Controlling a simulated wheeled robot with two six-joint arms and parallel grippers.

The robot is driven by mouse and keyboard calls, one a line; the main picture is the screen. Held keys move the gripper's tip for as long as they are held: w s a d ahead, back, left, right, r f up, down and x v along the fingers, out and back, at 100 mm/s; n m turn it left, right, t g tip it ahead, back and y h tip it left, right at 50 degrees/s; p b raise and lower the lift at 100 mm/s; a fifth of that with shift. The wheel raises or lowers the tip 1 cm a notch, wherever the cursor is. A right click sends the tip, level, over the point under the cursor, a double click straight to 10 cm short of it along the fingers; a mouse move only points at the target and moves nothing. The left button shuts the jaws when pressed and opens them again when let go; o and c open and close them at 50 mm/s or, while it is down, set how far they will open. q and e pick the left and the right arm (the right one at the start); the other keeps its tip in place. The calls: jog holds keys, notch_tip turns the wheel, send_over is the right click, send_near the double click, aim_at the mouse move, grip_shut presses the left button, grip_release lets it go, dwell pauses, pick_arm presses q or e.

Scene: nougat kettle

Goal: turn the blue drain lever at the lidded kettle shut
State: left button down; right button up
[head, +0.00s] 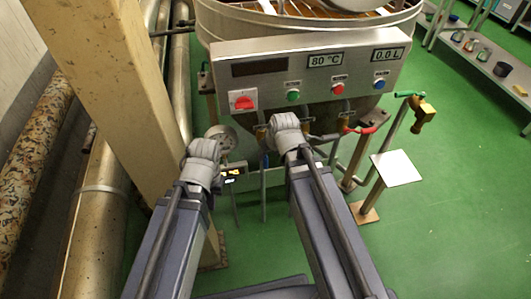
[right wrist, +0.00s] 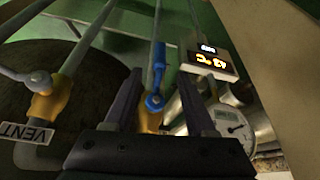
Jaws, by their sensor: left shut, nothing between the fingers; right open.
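The blue drain lever (right wrist: 158,62) shows in the right wrist view on a brass valve (right wrist: 150,118), pointing up the picture roughly in line with the pipe behind it. My right gripper (right wrist: 160,84) is open, with one dark finger on each side of the lever; I see no clear contact. In the head view the lever (head: 264,158) is a small blue strip, mostly hidden beside my right gripper (head: 284,123). My left gripper (head: 204,150) is shut and empty, left of it near a round gauge. The steel kettle (head: 225,22) stands behind the control panel; its top is cut off.
The control panel (head: 300,68) overhangs the valves. A red lever (head: 362,130) and a green-handled tap (head: 424,112) are to the right, above a white plate (head: 396,167). A VENT tag (right wrist: 28,134) hangs by another valve. A beige column (head: 110,70) stands left.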

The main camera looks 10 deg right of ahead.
aim_at(266, 159)
jog(key=b+x, duration=0.7)
jog(key=x, duration=0.1)
dwell(0.4)
jog(key=shift+r, duration=0.1)
jog(key=shift+c, duration=0.4)
grip_shut()
dwell(0.8)
